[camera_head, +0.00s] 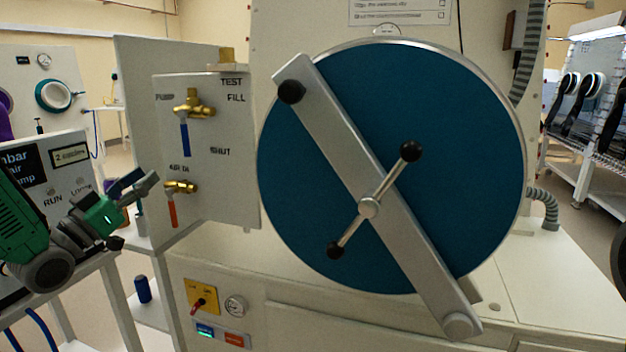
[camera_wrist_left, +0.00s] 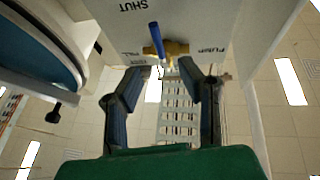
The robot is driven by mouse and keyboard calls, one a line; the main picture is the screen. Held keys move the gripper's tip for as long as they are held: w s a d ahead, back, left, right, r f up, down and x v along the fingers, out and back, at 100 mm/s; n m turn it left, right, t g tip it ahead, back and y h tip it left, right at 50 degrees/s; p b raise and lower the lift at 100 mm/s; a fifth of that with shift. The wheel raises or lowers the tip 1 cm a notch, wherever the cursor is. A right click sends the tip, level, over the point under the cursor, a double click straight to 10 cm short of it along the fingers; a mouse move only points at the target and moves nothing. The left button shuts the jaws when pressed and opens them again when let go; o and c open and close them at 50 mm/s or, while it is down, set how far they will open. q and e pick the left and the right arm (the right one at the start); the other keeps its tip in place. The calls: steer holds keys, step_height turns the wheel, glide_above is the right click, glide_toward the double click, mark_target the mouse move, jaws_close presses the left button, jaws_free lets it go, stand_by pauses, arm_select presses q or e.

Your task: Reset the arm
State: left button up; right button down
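My left arm comes in from the left in the head view. Its green and black left gripper (camera_head: 146,184) is in the air, left of the valve panel (camera_head: 222,160). In the left wrist view the gripper (camera_wrist_left: 167,72) has its two fingers apart with nothing between them. The brass valve with a blue handle (camera_head: 185,138) is on the panel, its handle hanging down. In the left wrist view this blue handle (camera_wrist_left: 157,40) shows beyond the fingertips, apart from them. A lower valve has a red handle (camera_head: 174,215), also hanging down. My right gripper is not in view.
A large round blue door (camera_head: 330,130) with a grey bar (camera_head: 345,165) and a black-knobbed handle (camera_head: 368,208) is right of the panel. A labelled pump box (camera_head: 62,185) stands behind my left arm.

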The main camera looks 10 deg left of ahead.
arm_select(q)
steer(key=s+d+f+n+g+y, duration=0.15)
steer(key=d+f+g, duration=0.35)
steer(key=f, duration=0.9)
steer(key=s+d+f+n+g+y, duration=0.1)
steer(key=s+d+f+g+y, duration=0.3)
steer(key=f, duration=0.9)
steer(key=s+d+f+g, duration=0.6)
steer(key=s+f, duration=0.6)
steer(key=f, duration=0.1)
steer(key=s+d+f+g, duration=0.1)
steer(key=s+f+g, duration=0.1)
steer(key=s, duration=0.6)
steer(key=s+d+f+g, duration=0.2)
steer(key=s+f+g, duration=0.1)
steer(key=s, duration=0.6)
steer(key=shift+d+f+g+y, duration=0.15)
steer(key=shift+f+g+y, duration=0.15)
steer(key=shift+g, duration=0.2)
steer(key=shift+w, duration=0.2)
